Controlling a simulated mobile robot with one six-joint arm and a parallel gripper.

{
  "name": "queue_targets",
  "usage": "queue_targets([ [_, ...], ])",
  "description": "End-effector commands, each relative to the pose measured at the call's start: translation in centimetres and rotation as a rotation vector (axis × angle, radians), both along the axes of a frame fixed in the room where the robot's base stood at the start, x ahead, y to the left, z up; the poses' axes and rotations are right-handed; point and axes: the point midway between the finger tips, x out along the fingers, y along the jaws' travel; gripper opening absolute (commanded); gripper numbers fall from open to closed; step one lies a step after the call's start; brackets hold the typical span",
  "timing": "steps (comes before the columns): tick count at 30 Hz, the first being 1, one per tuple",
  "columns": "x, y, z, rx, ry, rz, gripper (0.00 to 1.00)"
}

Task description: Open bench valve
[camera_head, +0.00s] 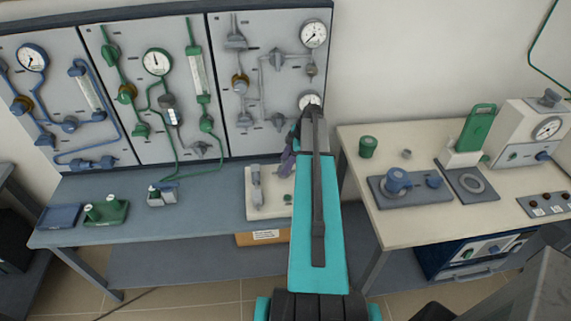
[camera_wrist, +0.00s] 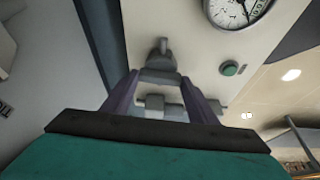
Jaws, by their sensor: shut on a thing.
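The bench valve is a grey fitting on a pale bench unit (camera_head: 262,209). In the wrist view the valve (camera_wrist: 160,62) stands out from the unit's pale face, with a narrow stem above and grey cylindrical parts below. My gripper (camera_wrist: 160,84) has its two purple fingers on either side of the valve's grey body, shut on it. In the head view my gripper (camera_head: 287,164) is above the bench unit, partly hidden by my teal arm. The arm also hides part of the unit, and the gripped part cannot be made out there.
A dial gauge (camera_wrist: 236,10) and a green button (camera_wrist: 230,68) are near the valve. Wall panels with pipes and gauges (camera_head: 155,90) stand behind the blue-grey bench (camera_head: 130,225). A green tray (camera_head: 106,212) sits at left. A pale table (camera_head: 390,230) with instruments is at right.

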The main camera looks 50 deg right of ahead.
Motion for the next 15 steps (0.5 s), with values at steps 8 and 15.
queue_targets([
  [8, -0.23, 0.25, -0.37, -0.002, -0.002, -0.163, 0.31],
  [15, -0.33, 0.43, -0.37, -0.001, -0.002, -0.363, 0.31],
])
